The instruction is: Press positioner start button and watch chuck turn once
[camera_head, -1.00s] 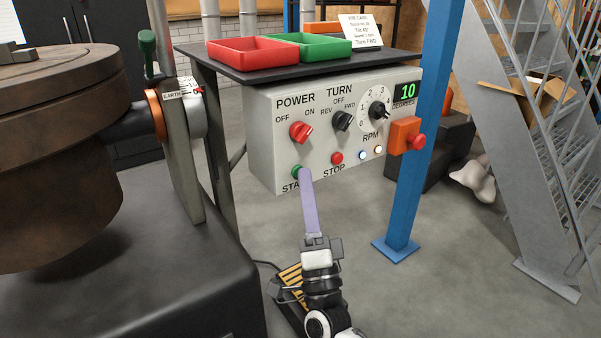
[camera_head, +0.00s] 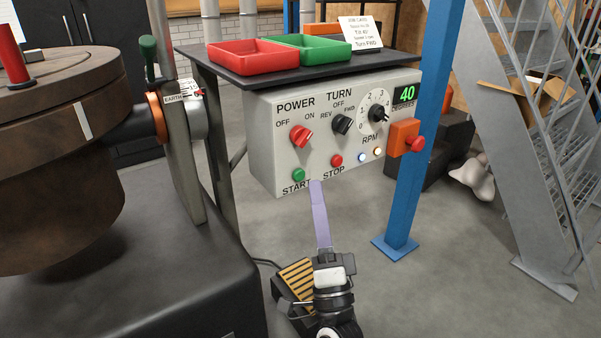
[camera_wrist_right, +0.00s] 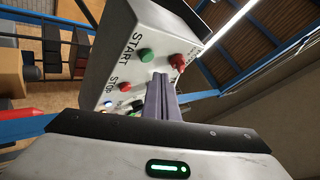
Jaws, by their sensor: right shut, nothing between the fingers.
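The grey control box (camera_head: 264,150) hangs under a dark shelf. Its green START button (camera_head: 299,175) and red STOP button (camera_head: 337,160) are in plain view. The red POWER knob (camera_head: 301,136) and black TURN knob (camera_head: 342,123) sit above. The green display (camera_head: 406,94) reads 40. The brown round chuck (camera_head: 60,125) stands at the left with a pale mark on its rim and a red cylinder on top. My right gripper (camera_head: 316,184) is shut and empty, its purple fingers just below the box, clear of START. The START button also shows in the right wrist view (camera_wrist_right: 147,55). My left gripper is not in view.
A blue post (camera_head: 412,180) with a red button on an orange box (camera_head: 404,136) stands right of the control box. Red and green trays (camera_head: 253,66) sit on the shelf. A black and yellow pedal (camera_head: 295,278) lies on the floor. Metal stairs (camera_head: 520,130) are at right.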

